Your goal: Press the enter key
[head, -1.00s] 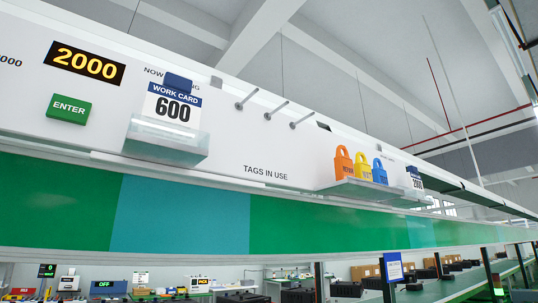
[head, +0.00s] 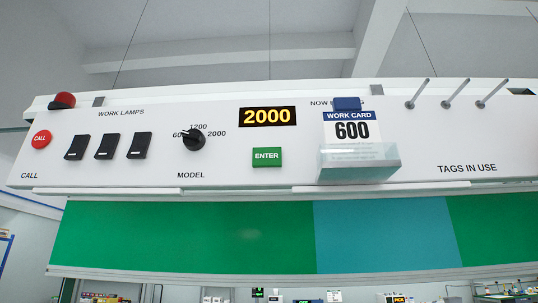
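The green ENTER key (head: 267,157) sits on the white panel, just below a black display (head: 267,116) that reads 2000 in yellow. Left of the key is the black MODEL knob (head: 194,139), with 600, 1200 and 2000 marked around it; which mark it points to is hard to tell. Right of the key, a work card (head: 352,129) reading 600 stands in a clear holder (head: 358,163), under a dark blue clip. My gripper is not in view.
Black work lamp switches (head: 107,147), a red CALL button (head: 41,138) and a red lamp (head: 64,100) are at the panel's left. Metal pegs (head: 455,93) stick out at the upper right. A green and teal band (head: 150,233) runs below the panel.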

